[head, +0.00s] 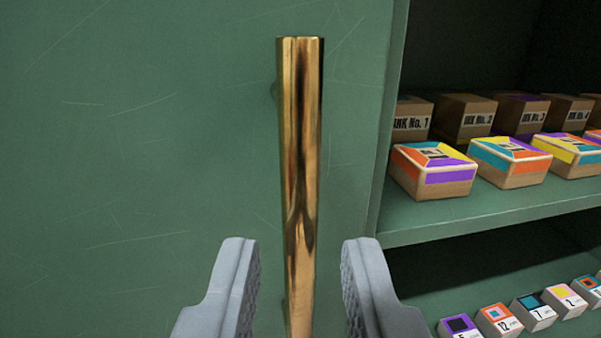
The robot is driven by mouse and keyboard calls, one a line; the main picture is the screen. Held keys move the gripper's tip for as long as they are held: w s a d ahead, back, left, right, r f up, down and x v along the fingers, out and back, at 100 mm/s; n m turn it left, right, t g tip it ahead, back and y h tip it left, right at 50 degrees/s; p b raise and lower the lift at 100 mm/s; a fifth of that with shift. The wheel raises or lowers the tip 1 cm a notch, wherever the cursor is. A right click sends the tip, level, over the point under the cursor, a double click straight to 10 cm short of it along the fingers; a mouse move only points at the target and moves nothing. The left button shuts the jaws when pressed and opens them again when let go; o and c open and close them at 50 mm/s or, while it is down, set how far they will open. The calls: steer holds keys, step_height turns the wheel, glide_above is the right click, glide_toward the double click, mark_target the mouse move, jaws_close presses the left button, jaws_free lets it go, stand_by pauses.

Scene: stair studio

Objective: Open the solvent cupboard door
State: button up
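The cupboard door (130,130) is a flat green panel with light scratches, filling the left of the head view. It looks shut. A vertical brass bar handle (300,140) stands out from it near its right edge. My gripper (300,265) is open, with one grey finger on each side of the handle's lower part. Gaps show between the bar and both fingers. The lower end of the handle runs out of the picture.
To the right is an open green shelf unit (480,215). Its upper shelf holds brown boxes (467,117) and colourful boxes (432,170). Small numbered boxes (500,320) stand on the lower shelf. The door face left of the handle is clear.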

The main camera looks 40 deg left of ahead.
mark_target(302, 262)
steer(key=shift+x, duration=1.55)
jaws_close()
